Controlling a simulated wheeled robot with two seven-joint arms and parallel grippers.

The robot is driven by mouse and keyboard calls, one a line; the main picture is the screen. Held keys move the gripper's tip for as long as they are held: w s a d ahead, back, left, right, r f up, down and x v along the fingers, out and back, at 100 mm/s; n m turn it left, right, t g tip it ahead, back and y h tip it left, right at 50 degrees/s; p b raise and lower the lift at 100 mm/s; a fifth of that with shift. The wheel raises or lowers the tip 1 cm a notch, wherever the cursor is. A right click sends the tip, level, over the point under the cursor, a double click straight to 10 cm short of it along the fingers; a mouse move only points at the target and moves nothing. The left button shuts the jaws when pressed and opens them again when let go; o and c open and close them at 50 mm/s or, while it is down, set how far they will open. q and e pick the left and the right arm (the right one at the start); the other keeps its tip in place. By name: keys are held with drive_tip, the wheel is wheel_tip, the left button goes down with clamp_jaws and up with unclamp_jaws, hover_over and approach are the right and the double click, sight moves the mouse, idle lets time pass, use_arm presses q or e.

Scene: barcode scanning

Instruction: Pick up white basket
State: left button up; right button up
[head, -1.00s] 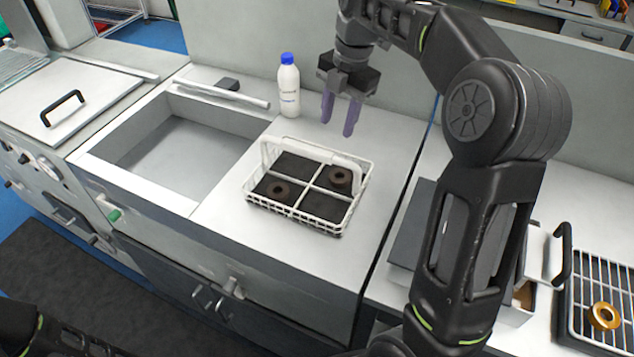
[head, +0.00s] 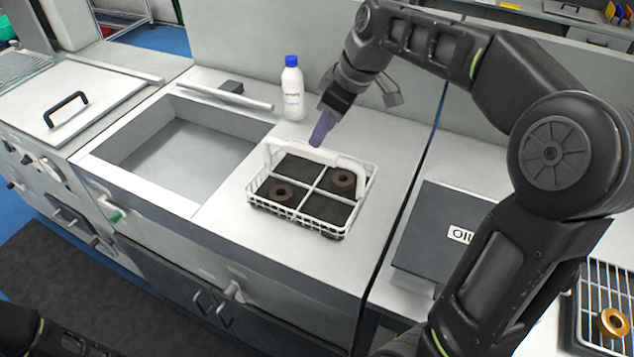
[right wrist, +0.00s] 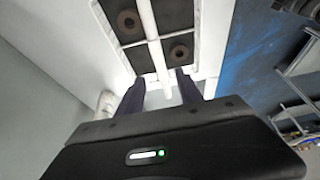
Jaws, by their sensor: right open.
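The white basket (head: 340,226) is a wire crate with a raised white handle bar (head: 318,153) across it. It stands on the counter and holds two brown rings (head: 343,180) in its dark compartments. My right gripper (head: 321,132) is just above and behind the handle, its purple fingers pointing down. In the right wrist view the fingers (right wrist: 161,90) are spread, with the white handle bar (right wrist: 152,45) showing between and beyond them. Whether the fingers touch the handle cannot be told. My left gripper is not in view.
A white bottle with a blue cap (head: 292,90) stands behind the basket. A sink basin (head: 170,150) is open at the left. A dark box marked OIL (head: 440,225) and a rack with a golden ring (head: 612,322) are at the right.

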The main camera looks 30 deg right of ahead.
sight(312, 149)
drive_tip(key=shift+x, duration=1.25)
drive_tip(key=p+x, duration=0.1)
drive_tip(key=x, duration=0.4)
drive_tip(key=shift+a+f, duration=0.1)
drive_tip(key=shift+s, duration=0.1)
drive_tip(key=shift+c, duration=0.4)
clamp_jaws()
idle(0.5)
